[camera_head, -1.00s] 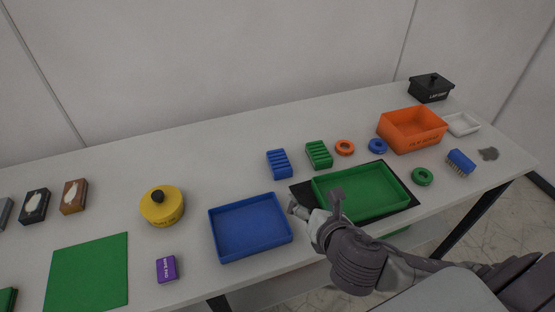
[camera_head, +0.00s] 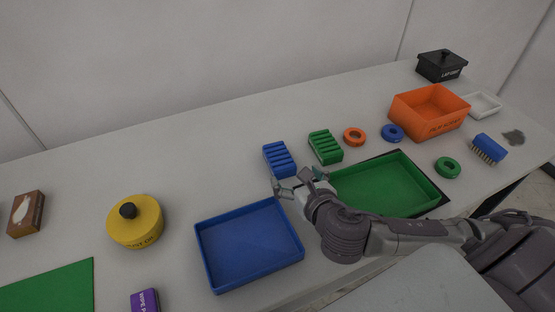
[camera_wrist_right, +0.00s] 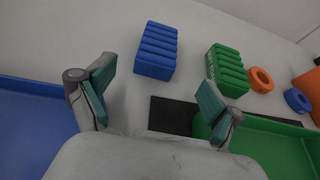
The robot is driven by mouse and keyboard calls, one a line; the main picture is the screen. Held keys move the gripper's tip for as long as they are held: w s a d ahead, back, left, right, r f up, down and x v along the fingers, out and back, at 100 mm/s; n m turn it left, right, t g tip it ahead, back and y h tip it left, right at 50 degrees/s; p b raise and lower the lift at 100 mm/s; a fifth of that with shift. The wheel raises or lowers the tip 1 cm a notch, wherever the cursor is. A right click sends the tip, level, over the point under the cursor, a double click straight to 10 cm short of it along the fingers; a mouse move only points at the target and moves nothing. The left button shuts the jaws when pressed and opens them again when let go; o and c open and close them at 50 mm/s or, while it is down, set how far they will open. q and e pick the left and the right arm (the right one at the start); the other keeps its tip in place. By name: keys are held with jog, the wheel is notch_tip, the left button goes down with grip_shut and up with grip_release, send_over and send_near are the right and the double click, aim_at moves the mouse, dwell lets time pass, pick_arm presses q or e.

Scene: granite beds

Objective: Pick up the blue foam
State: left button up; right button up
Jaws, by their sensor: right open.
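The blue foam (camera_head: 279,159) is a ridged blue block on the table behind the gap between the blue and green trays. It also shows in the right wrist view (camera_wrist_right: 157,51), ahead of the fingers and apart from them. My right gripper (camera_head: 294,181) is open and empty, just in front of the foam. In the right wrist view the spread fingers (camera_wrist_right: 155,95) have the foam between and beyond them. My left gripper is not in view.
A similar green ridged block (camera_head: 325,147) stands close to the right of the foam. A blue tray (camera_head: 203,251) and a green tray (camera_head: 428,183) lie in front. Orange (camera_head: 354,137) and blue rings (camera_head: 392,133) are farther right. The table behind the foam is clear.

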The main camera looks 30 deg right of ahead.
aim_at(279, 159)
jog(key=x, duration=1.1)
jog(key=shift+w+a, duration=0.1)
jog(key=shift+w, duration=0.1)
jog(key=shift+s, duration=0.1)
jog(key=c, duration=0.8)
jog(key=shift+o, duration=0.2)
